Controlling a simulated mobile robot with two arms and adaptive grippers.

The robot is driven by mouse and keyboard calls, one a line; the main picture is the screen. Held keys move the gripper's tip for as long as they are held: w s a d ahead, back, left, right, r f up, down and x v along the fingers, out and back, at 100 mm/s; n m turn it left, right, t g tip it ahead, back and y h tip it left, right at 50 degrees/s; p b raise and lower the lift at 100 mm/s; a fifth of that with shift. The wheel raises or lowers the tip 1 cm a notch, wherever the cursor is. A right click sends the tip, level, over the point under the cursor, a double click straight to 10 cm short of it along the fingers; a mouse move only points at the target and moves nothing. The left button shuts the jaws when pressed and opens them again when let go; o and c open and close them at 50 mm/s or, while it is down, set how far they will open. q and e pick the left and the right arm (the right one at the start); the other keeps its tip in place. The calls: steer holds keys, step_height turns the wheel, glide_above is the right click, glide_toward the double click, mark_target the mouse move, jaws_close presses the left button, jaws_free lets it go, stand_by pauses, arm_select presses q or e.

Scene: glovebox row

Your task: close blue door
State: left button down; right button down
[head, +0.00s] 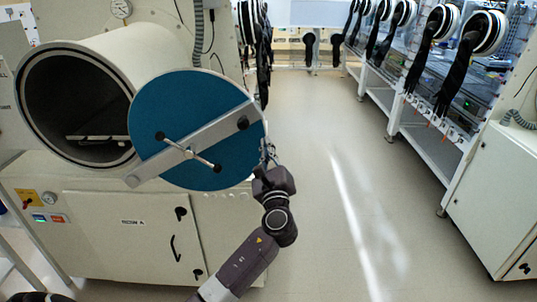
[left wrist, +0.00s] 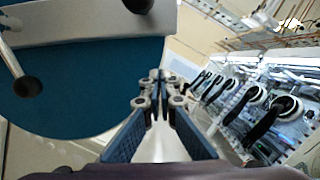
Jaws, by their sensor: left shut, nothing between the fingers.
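My left gripper (head: 267,152) is at the door's right edge, shut and empty. In the left wrist view the closed fingertips (left wrist: 160,82) point past the blue door (left wrist: 85,85), which fills the left side. I cannot tell whether they touch the door.
A white cabinet (head: 125,235) stands under the chamber. A row of gloveboxes with black gloves (head: 427,55) lines the right side. The pale floor (head: 320,180) between is clear. A pressure gauge (head: 121,9) is above the chamber.

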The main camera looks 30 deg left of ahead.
mark_target(259, 131)
arm_select(q)
steer(key=a+r+p, duration=0.1)
steer(key=r, duration=0.1)
steer(key=a+r+p, duration=0.1)
steer(key=a, duration=0.1)
steer(key=shift+w+r+p, duration=0.15)
steer(key=shift+r+p, duration=0.15)
steer(key=shift+r, duration=0.1)
